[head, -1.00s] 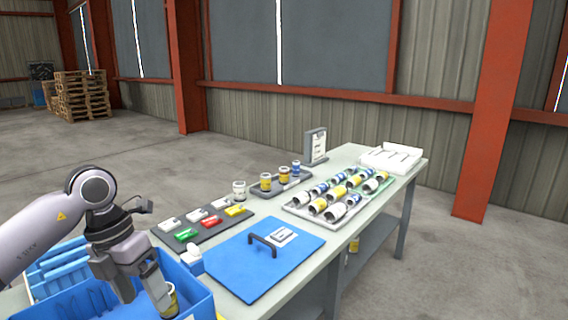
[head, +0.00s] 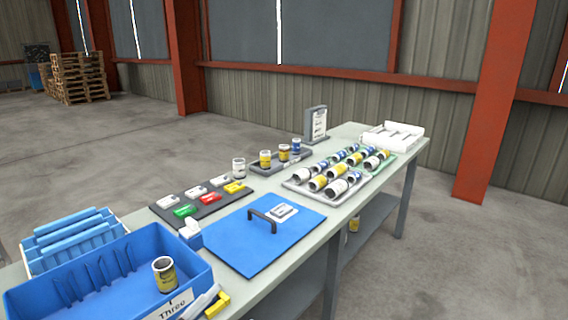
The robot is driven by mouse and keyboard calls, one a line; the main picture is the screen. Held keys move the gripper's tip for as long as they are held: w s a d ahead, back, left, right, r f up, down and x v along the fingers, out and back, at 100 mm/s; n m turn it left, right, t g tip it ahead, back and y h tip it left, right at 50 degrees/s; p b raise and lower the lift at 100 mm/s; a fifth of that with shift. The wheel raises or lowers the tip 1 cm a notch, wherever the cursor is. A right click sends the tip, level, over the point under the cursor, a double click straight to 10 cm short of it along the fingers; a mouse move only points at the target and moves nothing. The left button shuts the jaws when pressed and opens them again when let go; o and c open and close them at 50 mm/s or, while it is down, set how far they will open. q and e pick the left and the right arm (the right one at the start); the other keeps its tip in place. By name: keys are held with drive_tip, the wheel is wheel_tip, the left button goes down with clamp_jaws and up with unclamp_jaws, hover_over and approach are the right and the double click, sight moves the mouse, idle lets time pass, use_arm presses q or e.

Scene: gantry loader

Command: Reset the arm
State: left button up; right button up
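Neither of my arms nor grippers shows in the head view now. A yellow-labelled can (head: 165,274) stands upright inside the blue bin (head: 195,256), near its right end, with nothing holding it. A card on the bin's front reads "Three" (head: 172,306). A blue lid with a black handle (head: 240,244) lies flat on the table to the right of the bin.
The long table (head: 278,279) also holds a dark tray of coloured blocks (head: 207,217), a small tray of jars (head: 283,167), racks of lying cans (head: 296,187), a white tray (head: 392,136) and an upright sign (head: 315,124). Blue dividers (head: 73,240) stand behind the bin.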

use_arm(q)
drive_tip(key=s+a+f+n+g+y, duration=0.1)
drive_tip(key=s+a+f+n+y, duration=0.2)
drive_tip(key=f, duration=0.5)
drive_tip(key=s+a+f+n+g+y, duration=0.2)
drive_tip(key=s+a+f+n+y, duration=0.2)
drive_tip(key=s+f+n, duration=0.3)
drive_tip(key=s+a+f+n+g+y+b, duration=0.1)
drive_tip(key=s+f+n+y, duration=0.4)
drive_tip(key=f, duration=0.5)
drive_tip(key=a+g, duration=0.1)
drive_tip(key=a, duration=0.1)
drive_tip(key=shift+a+y, duration=0.3)
drive_tip(key=shift+w+r, duration=0.1)
